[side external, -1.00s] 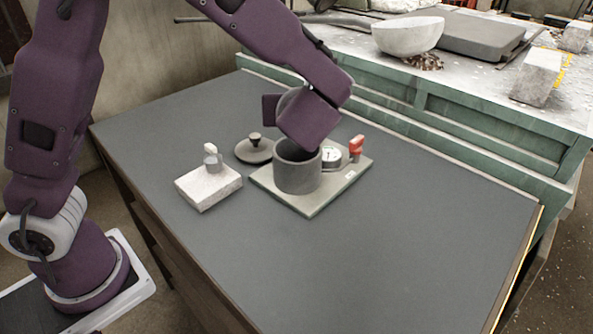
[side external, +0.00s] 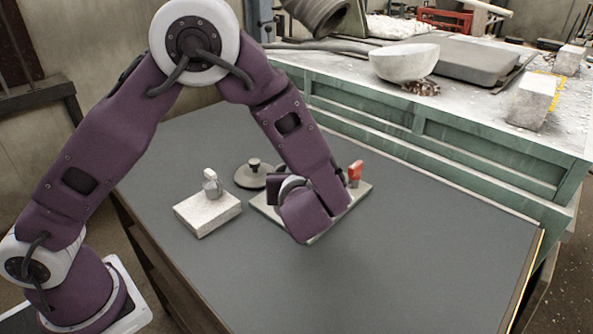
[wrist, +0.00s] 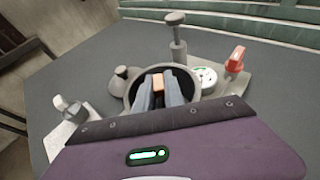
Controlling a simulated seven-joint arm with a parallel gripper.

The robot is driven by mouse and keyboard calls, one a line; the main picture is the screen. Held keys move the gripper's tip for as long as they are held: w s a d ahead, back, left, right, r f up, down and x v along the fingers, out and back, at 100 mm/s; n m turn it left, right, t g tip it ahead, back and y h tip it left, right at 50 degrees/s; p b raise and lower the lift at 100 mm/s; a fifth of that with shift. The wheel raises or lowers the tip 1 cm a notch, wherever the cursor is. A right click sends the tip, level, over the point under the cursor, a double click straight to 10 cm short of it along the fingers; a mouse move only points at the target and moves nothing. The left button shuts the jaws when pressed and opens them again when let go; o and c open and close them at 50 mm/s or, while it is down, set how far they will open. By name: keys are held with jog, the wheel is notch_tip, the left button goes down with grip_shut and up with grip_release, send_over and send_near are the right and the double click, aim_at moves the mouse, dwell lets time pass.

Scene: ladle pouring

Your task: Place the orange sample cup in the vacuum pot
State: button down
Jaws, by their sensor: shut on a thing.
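My gripper (wrist: 160,88) is shut on the orange sample cup (wrist: 158,81), of which a small orange part shows between the grey fingers. In the wrist view the fingers overlap the round mouth of the grey vacuum pot (wrist: 133,92). I cannot tell how deep they or the cup reach into it. In the side view my wrist hides the pot, the fingers and the cup. The pot's base plate (side external: 262,206) shows at the edges of my wrist.
A dark knobbed lid (side external: 253,175) lies behind the plate. A pale block (side external: 207,215) with a small grey vessel (side external: 212,187) stands to the left. A red-handled valve (side external: 355,172) and a gauge (wrist: 204,77) sit beside the pot. The table's front is clear.

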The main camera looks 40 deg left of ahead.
jog(key=shift+f, duration=0.2)
jog(key=c, duration=1.7)
grip_release()
jog(key=shift+r, duration=0.65)
jog(key=v, duration=1.2)
jog(key=s+a+r+n+g+h, duration=0.1)
jog(key=s+a+r+n+g, duration=0.15)
jog(key=s+a+n, duration=0.25)
jog(key=s+a+r+n+g+h, duration=0.1)
jog(key=s+a+n+g, duration=0.25)
jog(key=a+n, duration=0.25)
jog(key=shift+s+d+r+n+t+h, duration=0.5)
jog(key=shift+s+n+h, duration=0.85)
jog(key=shift+s+n, duration=0.95)
jog(key=shift+s+d+r+n+t+h, duration=0.45)
jog(key=shift+s+n+h, duration=1)
jog(key=shift+n, duration=1.45)
jog(key=shift+s+d+r+n+t+h, duration=0.25)
jog(key=shift+s+d+r+n+h, duration=0.7)
jog(key=shift+s+n, duration=1.4)
